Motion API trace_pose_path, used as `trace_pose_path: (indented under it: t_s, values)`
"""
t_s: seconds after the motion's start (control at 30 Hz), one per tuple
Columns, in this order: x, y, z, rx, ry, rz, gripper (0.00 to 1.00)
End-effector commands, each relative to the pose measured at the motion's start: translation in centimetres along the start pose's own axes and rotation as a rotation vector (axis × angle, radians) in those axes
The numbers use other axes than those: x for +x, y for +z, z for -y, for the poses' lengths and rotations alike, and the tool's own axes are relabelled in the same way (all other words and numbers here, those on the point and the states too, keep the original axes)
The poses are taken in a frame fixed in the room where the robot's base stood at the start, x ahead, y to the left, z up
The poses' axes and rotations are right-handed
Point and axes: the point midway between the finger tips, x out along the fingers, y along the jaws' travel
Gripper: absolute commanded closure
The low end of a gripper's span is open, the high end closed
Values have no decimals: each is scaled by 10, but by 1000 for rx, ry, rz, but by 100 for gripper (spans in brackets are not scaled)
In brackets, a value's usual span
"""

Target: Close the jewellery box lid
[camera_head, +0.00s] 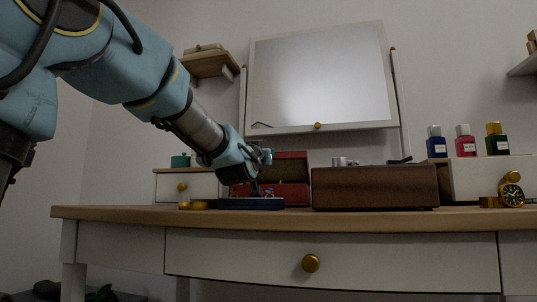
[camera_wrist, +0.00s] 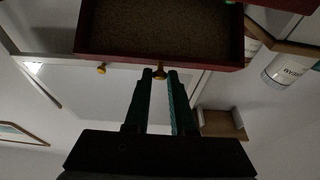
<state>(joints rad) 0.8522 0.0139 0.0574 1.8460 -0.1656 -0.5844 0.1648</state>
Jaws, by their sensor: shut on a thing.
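The red jewellery box (camera_head: 296,194) stands on the desk with its lid (camera_head: 291,166) raised upright, partly hidden behind my gripper (camera_head: 268,157). In the wrist view, the lid (camera_wrist: 160,28) shows a red frame and a brown speckled inner face. A small gold knob (camera_wrist: 160,75) sits at the lid's edge. My gripper (camera_wrist: 161,73) has its two narrow dark green fingers at this knob, one on each side, and is shut on it.
A brown wooden box (camera_head: 375,188) stands close to the right of the jewellery box. A dark blue tray (camera_head: 250,204) lies in front, with gold round items (camera_head: 194,205) to its left. A tilting mirror (camera_head: 318,80) stands behind. Bottles (camera_head: 464,141) and a watch (camera_head: 511,195) are at the right.

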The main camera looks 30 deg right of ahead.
Motion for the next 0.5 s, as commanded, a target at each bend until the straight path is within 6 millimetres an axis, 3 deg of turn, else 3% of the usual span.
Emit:
trace_pose_path:
  t_s: [0.03,0.4,0.43,0.5]
  values:
    - [0,11,1,1,0,20,100]
    - [0,11,1,1,0,21,100]
    - [0,11,1,1,0,20,74]
    - [0,10,1,1,0,19,66]
